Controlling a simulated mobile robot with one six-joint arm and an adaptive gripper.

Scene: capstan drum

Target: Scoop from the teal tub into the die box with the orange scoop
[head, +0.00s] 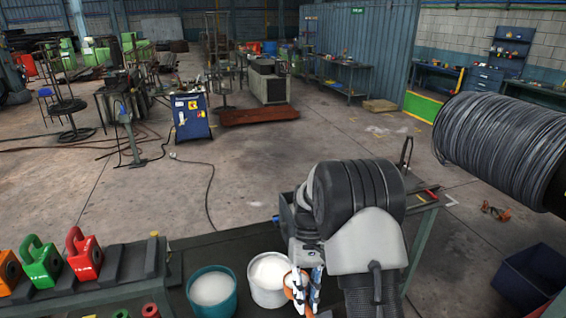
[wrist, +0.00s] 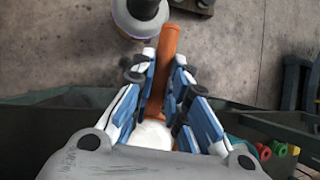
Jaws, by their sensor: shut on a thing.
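My gripper (head: 303,287) is shut on the orange scoop (wrist: 165,70) above the right end of the front bench. In the wrist view the scoop's long handle runs up between the blue-padded fingers. A round white patch (wrist: 152,134) shows low between the fingers; I cannot tell whether it is scooped material or the white tub behind. The teal tub (head: 218,308), holding white material, stands left of the gripper. A white tub (head: 262,299), also with white contents, stands between them, close to the gripper. I cannot tell for certain which container is the die box.
Green (head: 42,265) and red (head: 84,255) handled weights sit on a dark rack at the left. A dark blue bin (head: 532,276) is at the right. A large wire drum (head: 500,145) hangs at the right.

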